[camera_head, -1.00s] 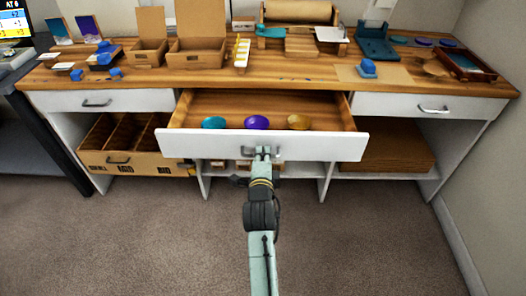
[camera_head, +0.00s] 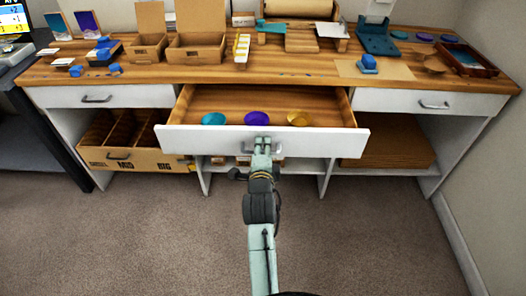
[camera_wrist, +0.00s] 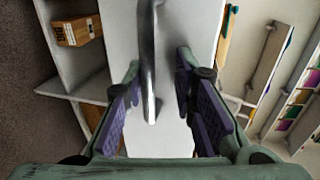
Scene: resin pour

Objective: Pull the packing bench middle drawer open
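The middle drawer (camera_head: 320,142) of the wooden-topped packing bench (camera_head: 120,72) stands pulled well out, showing its wooden inside. Its white front carries a grey bar handle (camera_wrist: 148,50), mostly covered by my gripper in the head view. My gripper (camera_head: 262,143) is at the middle of the drawer front. In the wrist view my gripper (camera_wrist: 157,85) has its two purple-padded fingers apart, one on each side of the handle. Gaps show between the handle and both fingers.
Teal (camera_head: 213,118), purple (camera_head: 257,118) and gold (camera_head: 300,118) round pieces lie in the drawer. Closed white drawers flank it on the left (camera_head: 135,100) and right (camera_head: 395,104). A cardboard bin (camera_head: 150,160) sits below left. The carpet in front is clear.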

